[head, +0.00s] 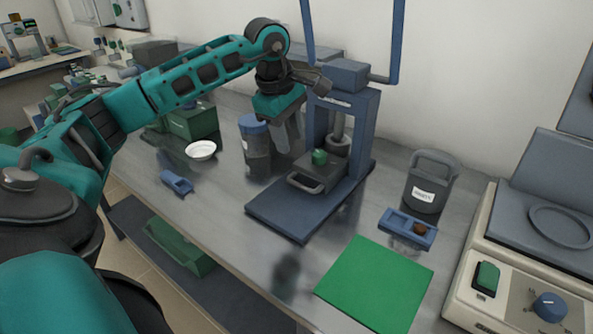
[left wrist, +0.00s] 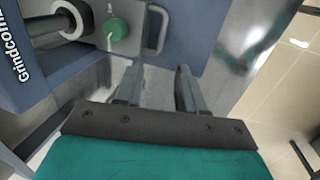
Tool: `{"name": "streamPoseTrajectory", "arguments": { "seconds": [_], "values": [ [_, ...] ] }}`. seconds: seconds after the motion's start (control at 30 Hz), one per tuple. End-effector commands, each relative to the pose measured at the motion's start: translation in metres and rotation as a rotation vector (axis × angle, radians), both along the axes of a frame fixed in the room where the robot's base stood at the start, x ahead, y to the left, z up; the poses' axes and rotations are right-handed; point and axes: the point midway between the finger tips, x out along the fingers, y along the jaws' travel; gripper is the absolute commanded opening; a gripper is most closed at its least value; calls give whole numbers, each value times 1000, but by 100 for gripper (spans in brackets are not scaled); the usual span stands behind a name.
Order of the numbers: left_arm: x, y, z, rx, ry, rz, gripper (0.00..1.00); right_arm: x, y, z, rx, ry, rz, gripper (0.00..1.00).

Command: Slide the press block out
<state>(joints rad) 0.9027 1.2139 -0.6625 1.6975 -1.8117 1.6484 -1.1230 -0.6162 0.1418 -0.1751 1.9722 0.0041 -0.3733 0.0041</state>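The blue press (head: 362,125) stands on the bench at centre, on a flat blue base. The dark grey press block (head: 328,176) sits low in it beneath the ram, with a green knob (head: 319,157) on top and a bar handle (head: 303,184) on its front. In the left wrist view the handle (left wrist: 158,30) is just beyond the fingertips, near the green knob (left wrist: 116,30). My left gripper (head: 287,148) points down beside the press, left of the block. Its fingers (left wrist: 157,82) are apart with nothing between them; they do not touch the handle. My right gripper is out of view.
A blue-lidded jar (head: 255,148) stands close left of my gripper. A white dish (head: 201,150) and a blue item (head: 176,183) lie further left. A green mat (head: 375,285), blue tray (head: 408,228) and grey canister (head: 430,182) are right. Bench before the press base is clear.

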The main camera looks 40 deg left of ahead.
Motion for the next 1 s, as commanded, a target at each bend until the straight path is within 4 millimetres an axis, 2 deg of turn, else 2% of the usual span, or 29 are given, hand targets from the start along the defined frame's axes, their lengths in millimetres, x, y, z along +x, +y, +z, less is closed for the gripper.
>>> {"name": "streamPoseTrajectory", "arguments": {
  "seconds": [0.03,0.17,0.27,0.7,0.83,1.0],
  "values": [
    [-3,9,3,29,11,8,39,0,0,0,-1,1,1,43],
    [-5,16,-2,53,26,13,39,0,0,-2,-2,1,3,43],
    [-3,16,-16,51,28,13,39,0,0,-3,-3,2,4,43],
    [14,17,-100,47,26,13,39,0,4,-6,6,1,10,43],
    [18,17,-114,46,24,13,39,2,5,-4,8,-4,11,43],
    [19,17,-122,46,23,12,39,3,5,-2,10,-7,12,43]
  ]
}}
